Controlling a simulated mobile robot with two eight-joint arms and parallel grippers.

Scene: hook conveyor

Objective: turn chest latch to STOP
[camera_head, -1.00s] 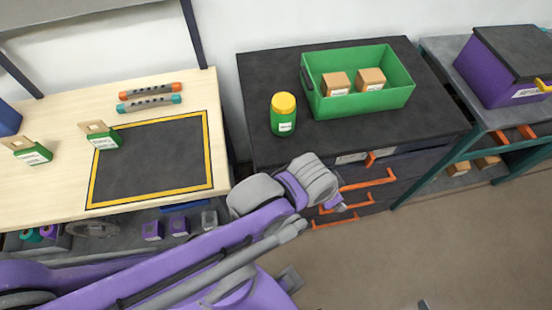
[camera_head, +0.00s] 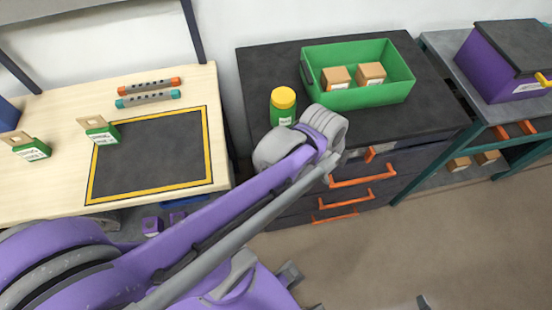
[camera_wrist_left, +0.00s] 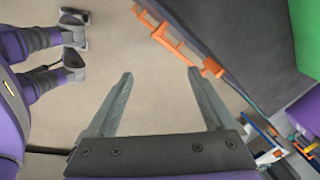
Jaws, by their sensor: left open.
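The purple chest (camera_head: 500,72) with a dark lid stands at the far right of the head view. Its yellow latch (camera_head: 543,80) is on the front, cut by the picture edge. A white label (camera_head: 526,88) is beside it; its text and any STOP mark are too small to read. My left arm reaches in front of the black counter, well left of the chest. My left gripper (camera_wrist_left: 160,78) is open and empty in the left wrist view, fingers wide apart over the floor and near orange drawer handles. In the head view its fingers are hidden by my arm.
A green bin (camera_head: 358,98) with boxes and a yellow-lidded jar (camera_head: 283,106) stand on the black counter (camera_head: 435,118). Orange drawer handles (camera_head: 362,180) stick out below. The teal-framed bench (camera_head: 478,105) carries the chest. The floor (camera_head: 440,235) at right is clear.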

